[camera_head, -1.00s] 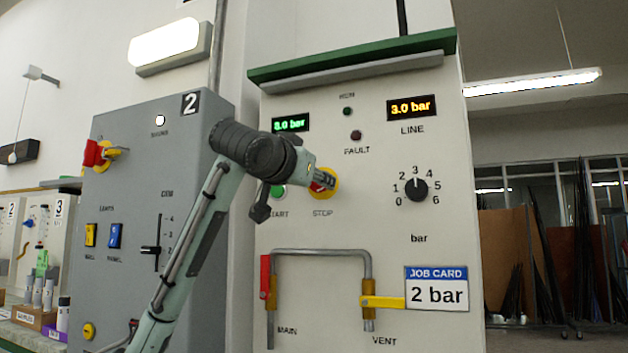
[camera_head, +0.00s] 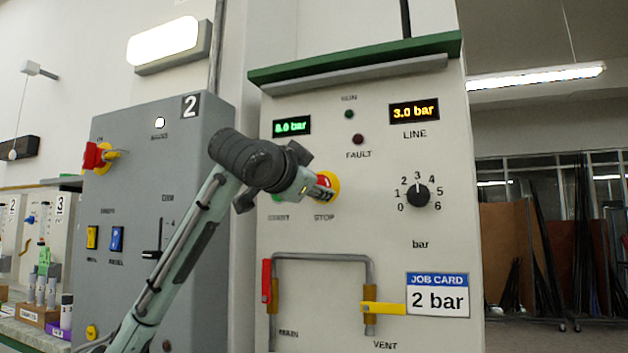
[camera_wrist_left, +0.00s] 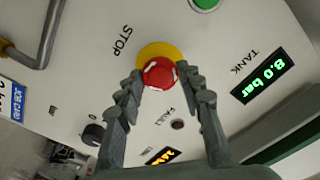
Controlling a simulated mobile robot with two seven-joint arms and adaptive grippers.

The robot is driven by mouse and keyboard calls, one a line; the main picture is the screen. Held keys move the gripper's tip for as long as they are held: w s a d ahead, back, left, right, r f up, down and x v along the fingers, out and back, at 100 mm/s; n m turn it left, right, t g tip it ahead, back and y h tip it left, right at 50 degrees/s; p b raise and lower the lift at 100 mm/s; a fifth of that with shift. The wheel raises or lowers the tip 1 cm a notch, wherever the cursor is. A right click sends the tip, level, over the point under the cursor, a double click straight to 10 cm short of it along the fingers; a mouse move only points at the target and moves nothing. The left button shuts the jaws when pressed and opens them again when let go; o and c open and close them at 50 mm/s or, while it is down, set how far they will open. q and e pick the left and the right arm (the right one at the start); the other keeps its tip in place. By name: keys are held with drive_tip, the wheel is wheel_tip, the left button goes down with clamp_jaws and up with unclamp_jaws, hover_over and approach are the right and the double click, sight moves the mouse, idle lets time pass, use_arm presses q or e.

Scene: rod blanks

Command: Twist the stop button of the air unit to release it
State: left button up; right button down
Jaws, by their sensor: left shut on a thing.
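The stop button is a red mushroom head on a yellow ring (camera_head: 334,184) above the STOP label of the air unit (camera_head: 400,240). My left gripper (camera_head: 317,187) reaches it from the left and hides part of it. In the left wrist view the red stop button (camera_wrist_left: 159,72) faces me with white marks on its head. The fingertips of my left gripper (camera_wrist_left: 161,78) are shut on it, one at each side. My right gripper is in neither view.
The green start button (camera_wrist_left: 204,3) is close beside the stop button. A black pressure dial (camera_head: 418,196) is to the right. A red-handled valve (camera_head: 266,280) and a yellow-handled valve (camera_head: 383,308) are below. A grey panel marked 2 (camera_head: 130,230) stands left.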

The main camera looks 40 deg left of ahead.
use_arm(q)
drive_tip(key=shift+a+r+m, duration=0.1)
drive_tip(key=shift+r+m, duration=0.05)
drive_tip(key=shift+m, duration=0.75)
drive_tip(key=o, duration=1.2)
drive_tip(key=shift+w, duration=0.25)
drive_tip(key=shift+c, duration=0.2)
drive_tip(key=shift+s, duration=0.1)
drive_tip(key=shift+s, duration=0.1)
drive_tip(key=v, duration=1.1)
drive_tip(key=shift+s, duration=0.4)
